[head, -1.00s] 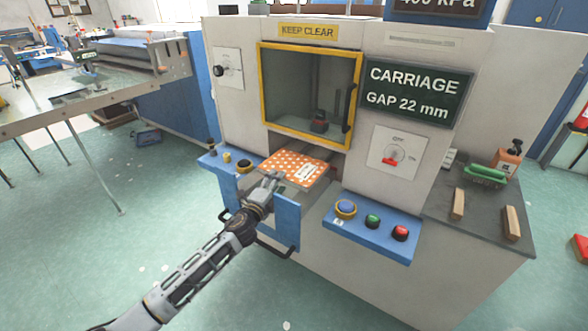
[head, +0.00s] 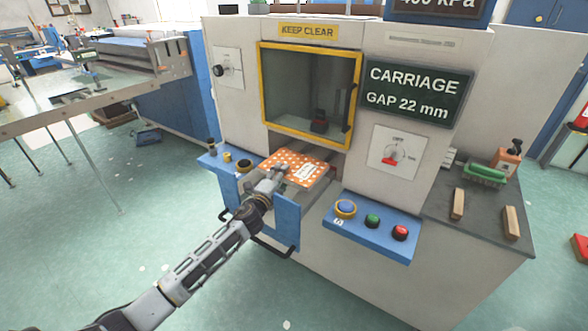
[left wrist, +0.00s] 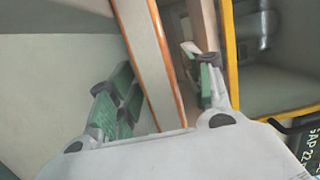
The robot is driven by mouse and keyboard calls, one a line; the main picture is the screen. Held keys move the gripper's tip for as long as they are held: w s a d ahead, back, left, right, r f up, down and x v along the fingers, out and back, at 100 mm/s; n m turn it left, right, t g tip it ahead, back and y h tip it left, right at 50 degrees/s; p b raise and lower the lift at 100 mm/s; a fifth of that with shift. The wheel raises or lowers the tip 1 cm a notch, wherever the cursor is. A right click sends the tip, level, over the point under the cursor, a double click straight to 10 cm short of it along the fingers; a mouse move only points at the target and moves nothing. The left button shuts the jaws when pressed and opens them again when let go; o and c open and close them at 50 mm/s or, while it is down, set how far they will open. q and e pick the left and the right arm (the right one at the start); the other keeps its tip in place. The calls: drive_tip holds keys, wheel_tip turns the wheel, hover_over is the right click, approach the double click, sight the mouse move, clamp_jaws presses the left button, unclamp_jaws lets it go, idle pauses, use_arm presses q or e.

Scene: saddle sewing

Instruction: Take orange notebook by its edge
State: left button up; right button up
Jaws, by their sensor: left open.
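The orange notebook (head: 305,170) with white dots and a pale label lies flat on the carriage at the press opening, its near edge facing my left arm. My left gripper (head: 277,174) is at that near edge and covers part of it. In the left wrist view the notebook (left wrist: 151,55) shows edge-on, a pale band of pages between orange cover edges. It passes between the two green-padded fingers of my open left gripper (left wrist: 160,85), with a gap on the left finger's side. Whether the right finger touches it I cannot tell. My right gripper is not in view.
The yellow-framed window (head: 262,95) of the press stands just behind the notebook. Blue brackets (head: 287,222) flank the carriage, and a blue button panel (head: 365,232) juts out at the right. A grey side bench (head: 478,222) holds wooden blocks and a bottle.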

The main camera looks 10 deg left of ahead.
use_arm(q)
clamp_jaws()
drive_tip(key=shift+r, duration=0.1)
idle(0.3)
drive_tip(key=shift+r, duration=0.1)
